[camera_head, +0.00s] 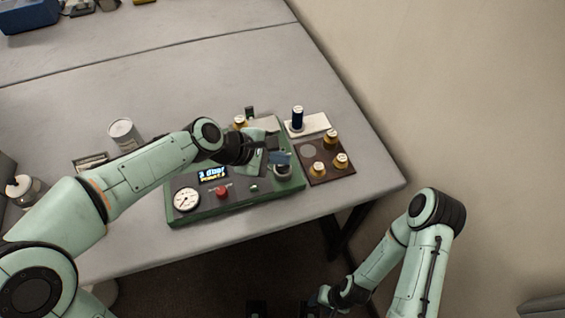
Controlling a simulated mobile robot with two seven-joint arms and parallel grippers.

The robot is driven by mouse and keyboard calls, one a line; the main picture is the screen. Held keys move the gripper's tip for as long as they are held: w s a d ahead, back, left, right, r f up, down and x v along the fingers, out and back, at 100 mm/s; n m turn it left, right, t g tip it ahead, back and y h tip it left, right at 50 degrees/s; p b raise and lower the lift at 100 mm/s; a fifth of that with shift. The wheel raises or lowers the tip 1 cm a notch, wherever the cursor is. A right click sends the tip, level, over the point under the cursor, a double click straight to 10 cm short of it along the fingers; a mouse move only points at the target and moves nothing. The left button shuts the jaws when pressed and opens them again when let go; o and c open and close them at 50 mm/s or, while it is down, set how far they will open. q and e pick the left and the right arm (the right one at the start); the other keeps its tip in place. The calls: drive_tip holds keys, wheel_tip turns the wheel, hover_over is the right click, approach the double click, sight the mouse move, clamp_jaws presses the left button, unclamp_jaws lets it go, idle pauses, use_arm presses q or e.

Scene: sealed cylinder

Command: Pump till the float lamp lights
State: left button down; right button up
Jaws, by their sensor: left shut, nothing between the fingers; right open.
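A green-edged console (210,211) stands on the grey table. It bears a round white gauge (186,200), a red button (222,192), a small pale round fitting (253,188) and a lit display (212,174) that seems to read "3 dbar" above a smaller yellow line. I cannot tell which part is the pump or the float lamp. A grey cylindrical part (283,172) sits at the console's right end. My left gripper (279,158) is shut and empty just above this part; contact is unclear. My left arm hides the console's back left. My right gripper (284,309) is open, low beyond the table's front edge.
A jar (22,187) is far left. The table's back middle is clear.

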sight(279, 167)
use_arm(q)
drive_tip(key=shift+f+b, duration=0.6)
drive_tip(key=shift+f, duration=0.35)
use_arm(e)
drive_tip(key=shift+s+f, duration=0.25)
drive_tip(key=shift+f, duration=0.35)
idle(0.4)
use_arm(q)
drive_tip(key=shift+r+p, duration=1.05)
drive_tip(key=shift+r, duration=0.25)
use_arm(e)
drive_tip(key=shift+w+r, duration=0.25)
drive_tip(key=shift+r, duration=0.35)
drive_tip(key=shift+w+r, duration=0.25)
drive_tip(key=shift+r, duration=0.3)
use_arm(q)
drive_tip(key=shift+r+p, duration=0.4)
drive_tip(key=shift+r, duration=0.15)
wheel_tip(279, 167, up, 4)
drive_tip(key=p, duration=0.3)
drive_tip(key=shift+w+r, duration=0.1)
use_arm(e)
drive_tip(key=w+r, duration=0.1)
drive_tip(key=r, duration=0.2)
drive_tip(key=w+r, duration=0.1)
drive_tip(key=shift+w+r, duration=0.2)
drive_tip(key=shift+w, duration=0.15)
drive_tip(key=shift+s, duration=0.15)
